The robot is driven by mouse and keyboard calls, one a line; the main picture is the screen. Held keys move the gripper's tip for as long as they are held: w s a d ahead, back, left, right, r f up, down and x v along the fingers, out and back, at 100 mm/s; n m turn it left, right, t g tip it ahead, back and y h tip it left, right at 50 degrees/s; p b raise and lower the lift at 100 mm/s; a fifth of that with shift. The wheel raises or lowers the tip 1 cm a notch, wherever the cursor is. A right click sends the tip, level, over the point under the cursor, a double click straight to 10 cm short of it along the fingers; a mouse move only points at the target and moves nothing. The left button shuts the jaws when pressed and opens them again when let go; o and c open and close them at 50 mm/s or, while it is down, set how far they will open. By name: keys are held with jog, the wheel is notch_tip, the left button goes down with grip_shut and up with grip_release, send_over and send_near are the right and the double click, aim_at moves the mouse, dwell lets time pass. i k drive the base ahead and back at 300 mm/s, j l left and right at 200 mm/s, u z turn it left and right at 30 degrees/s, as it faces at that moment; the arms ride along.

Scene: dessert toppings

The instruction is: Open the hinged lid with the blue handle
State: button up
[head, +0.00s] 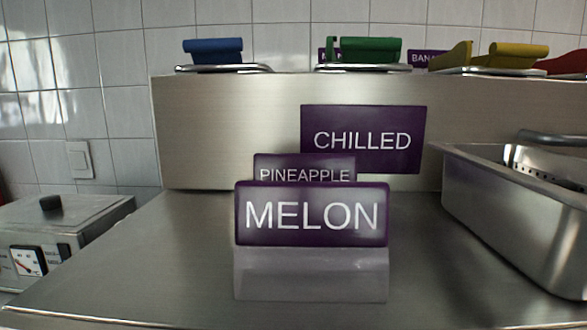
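The blue handle (213,51) sits on top of a metal lid (223,68) at the upper left of the head view. The lid lies nearly edge-on along the top of a raised steel unit (230,130) and looks closed. What is under it is hidden. My gripper does not show in this view.
Lids with a green handle (363,50) and yellow handle (515,55) lie further right. A MELON sign (312,213) and a PINEAPPLE sign (304,168) stand on the steel counter (130,275). A steel pan (515,215) is at right, an appliance (60,232) at left.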

aim_at(220, 54)
jog(key=l+u, duration=0.25)
jog(key=l, duration=0.15)
jog(key=k+l+u, duration=0.1)
jog(key=l+u, duration=0.15)
jog(key=k+l+u, duration=0.1)
jog(key=l+u, duration=0.15)
jog(key=l, duration=0.2)
jog(key=k+l+u, duration=0.1)
jog(key=l+u, duration=0.15)
jog(key=l, duration=0.15)
jog(key=k+l+u, duration=0.2)
jog(key=l, duration=0.25)
jog(key=k+l+u, duration=0.25)
jog(key=i+j+z, duration=0.45)
jog(key=j, duration=0.25)
